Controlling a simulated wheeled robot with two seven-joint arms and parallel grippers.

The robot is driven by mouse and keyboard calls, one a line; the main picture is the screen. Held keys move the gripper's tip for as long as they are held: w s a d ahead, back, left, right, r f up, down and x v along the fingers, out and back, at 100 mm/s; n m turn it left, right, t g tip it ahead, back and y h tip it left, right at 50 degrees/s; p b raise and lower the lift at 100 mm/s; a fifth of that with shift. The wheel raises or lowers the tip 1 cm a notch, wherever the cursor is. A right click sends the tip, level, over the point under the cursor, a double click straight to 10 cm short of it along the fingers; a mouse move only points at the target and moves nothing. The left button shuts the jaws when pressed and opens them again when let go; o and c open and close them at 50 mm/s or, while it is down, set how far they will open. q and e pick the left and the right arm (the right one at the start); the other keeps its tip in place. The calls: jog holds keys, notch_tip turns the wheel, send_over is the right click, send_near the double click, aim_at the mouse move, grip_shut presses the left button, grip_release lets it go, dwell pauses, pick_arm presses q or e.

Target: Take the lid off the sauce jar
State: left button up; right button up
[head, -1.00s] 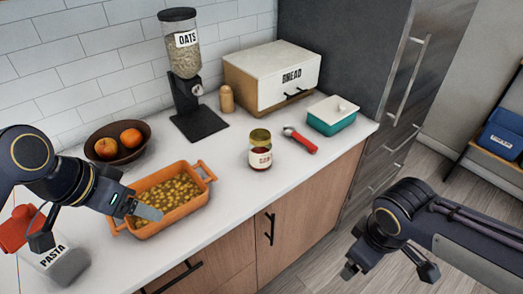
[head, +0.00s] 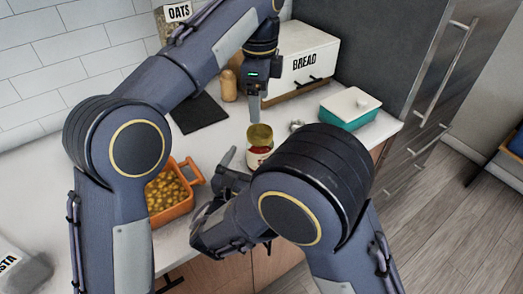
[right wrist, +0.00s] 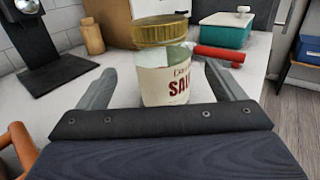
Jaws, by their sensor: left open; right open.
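The sauce jar (head: 257,157) stands upright on the counter with its gold lid (head: 260,133) on top. In the right wrist view the jar (right wrist: 166,82) and lid (right wrist: 161,32) are close in front, the label facing me. In the head view my right arm hides part of this gripper. My left gripper (head: 256,108) is open, pointing down just above the lid, apart from it.
An orange baking dish (head: 180,212) is left of the jar. A red-handled tool (right wrist: 220,54) lies behind it, beside a teal box (head: 350,108). The bread box (head: 308,55), a wooden shaker (head: 229,85) and the oats dispenser (head: 197,112) stand at the back.

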pick_arm(q)
jog(key=shift+w+f, duration=0.1)
jog(key=shift+w, duration=0.1)
pick_arm(e)
jog(key=x, duration=0.6)
jog(key=shift+d+f, duration=0.1)
